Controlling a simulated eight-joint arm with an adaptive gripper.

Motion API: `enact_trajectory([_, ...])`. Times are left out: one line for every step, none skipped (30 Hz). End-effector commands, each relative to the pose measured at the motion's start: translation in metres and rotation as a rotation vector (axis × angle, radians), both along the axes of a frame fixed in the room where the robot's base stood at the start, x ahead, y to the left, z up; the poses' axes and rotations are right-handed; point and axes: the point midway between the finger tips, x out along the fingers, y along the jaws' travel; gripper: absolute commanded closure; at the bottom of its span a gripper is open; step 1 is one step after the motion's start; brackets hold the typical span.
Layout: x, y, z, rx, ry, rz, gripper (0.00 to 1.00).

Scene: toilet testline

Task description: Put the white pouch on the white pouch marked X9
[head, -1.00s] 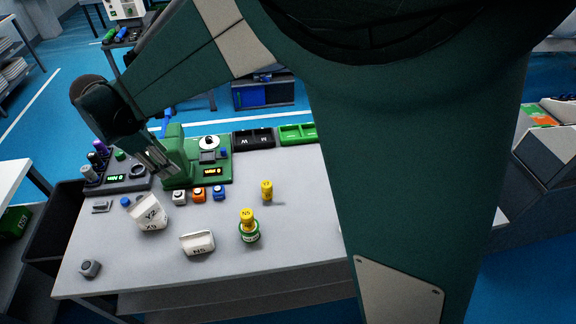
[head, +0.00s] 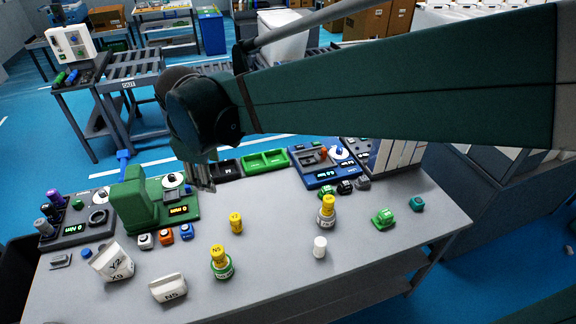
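White packaging marked Y2 above and X9 below (head: 112,262) stands tilted at the left front of the grey table. I cannot tell whether it is one pouch or a Y2 pouch resting on an X9 pouch. A separate white pouch marked N5 (head: 168,288) lies to its right, near the front edge. My gripper (head: 204,180) points down above the back of the table, right of the green machine, well apart from the pouches. Its fingers are small and partly dark, so their opening is unclear. I see no pouch at them.
The green machine (head: 137,205) stands behind the pouches. Yellow-capped bottles (head: 221,263) and (head: 327,213), a yellow bottle (head: 236,222) and a white cylinder (head: 320,247) stand on the table (head: 275,275). The front middle is mostly clear.

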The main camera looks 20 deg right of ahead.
Motion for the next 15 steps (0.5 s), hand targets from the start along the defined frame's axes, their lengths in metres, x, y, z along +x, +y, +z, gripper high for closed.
enact_trajectory([-0.006,-0.014,0.002,0.017,-0.007,-0.036,0.50])
enact_trajectory([-0.009,-0.020,0.003,0.028,-0.013,-0.058,0.50])
enact_trajectory([-0.014,-0.029,0.004,0.043,-0.020,-0.087,0.50])
enact_trajectory([-0.017,-0.036,0.005,0.054,-0.024,-0.109,0.50])
enact_trajectory([-0.021,-0.042,0.006,0.065,-0.029,-0.130,0.50])
enact_trajectory([-0.025,-0.050,0.007,0.081,-0.036,-0.158,0.50])
enact_trajectory([-0.028,-0.056,0.008,0.092,-0.041,-0.182,0.50])
enact_trajectory([-0.032,-0.062,0.009,0.103,-0.045,-0.202,0.50])
enact_trajectory([-0.037,-0.070,0.009,0.119,-0.052,-0.231,0.50])
enact_trajectory([-0.040,-0.076,0.009,0.130,-0.058,-0.253,0.50])
enact_trajectory([-0.044,-0.082,0.010,0.142,-0.063,-0.274,0.50])
enact_trajectory([-0.049,-0.089,0.010,0.156,-0.070,-0.303,0.50])
enact_trajectory([-0.053,-0.095,0.010,0.168,-0.075,-0.326,0.50])
enact_trajectory([-0.056,-0.100,0.010,0.180,-0.080,-0.347,0.50])
enact_trajectory([-0.062,-0.107,0.010,0.196,-0.088,-0.376,0.50])
